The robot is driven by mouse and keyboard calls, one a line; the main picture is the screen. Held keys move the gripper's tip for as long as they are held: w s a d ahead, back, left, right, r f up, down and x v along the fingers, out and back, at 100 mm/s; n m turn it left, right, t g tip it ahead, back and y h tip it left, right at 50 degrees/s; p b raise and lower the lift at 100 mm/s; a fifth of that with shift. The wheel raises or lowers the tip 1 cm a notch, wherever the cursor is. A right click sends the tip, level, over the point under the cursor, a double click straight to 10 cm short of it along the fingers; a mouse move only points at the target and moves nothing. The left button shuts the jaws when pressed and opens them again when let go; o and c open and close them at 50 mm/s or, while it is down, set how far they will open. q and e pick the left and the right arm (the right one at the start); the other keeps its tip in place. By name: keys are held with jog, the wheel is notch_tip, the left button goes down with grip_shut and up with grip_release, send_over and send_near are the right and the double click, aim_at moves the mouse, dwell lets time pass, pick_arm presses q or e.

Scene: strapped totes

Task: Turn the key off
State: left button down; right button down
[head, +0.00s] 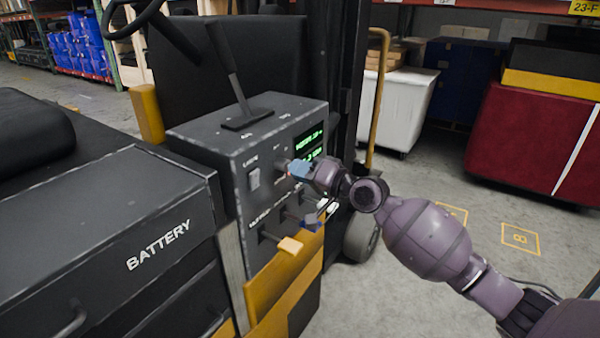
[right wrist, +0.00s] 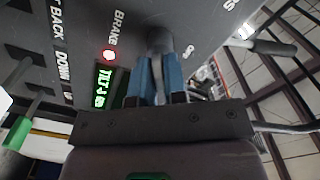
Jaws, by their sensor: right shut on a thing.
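The key (head: 281,163) is in the dark control panel (head: 225,165) of the forklift, left of the green display. In the right wrist view the key's dark grey, rounded head (right wrist: 160,40) sticks out from the panel. My right gripper (head: 297,170) reaches it from the right. Its blue fingers (right wrist: 158,88) are shut on the key, one on each side. The fingers hide part of the key, and its exact angle is hard to tell. My left gripper is not in view.
A green text display (head: 309,143) and a red light (right wrist: 109,54) are close to the key. Levers (head: 285,243) stick out below, and a tall lever (head: 236,90) stands on top. A battery box (head: 150,205) is at left. Open floor lies at right, before a red-covered load (head: 530,145).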

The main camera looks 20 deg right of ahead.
jog(key=n+b, duration=0.1)
jog(key=n, duration=0.2)
jog(key=shift+f+b, duration=0.25)
jog(key=shift+b, duration=0.1)
jog(key=n, duration=0.4)
jog(key=shift+r+b, duration=0.1)
jog(key=shift+b, duration=0.3)
jog(key=shift+r+n, duration=0.15)
jog(key=shift+n, duration=1.75)
jog(key=c, duration=1.2)
grip_release()
jog(key=shift+c, duration=0.2)
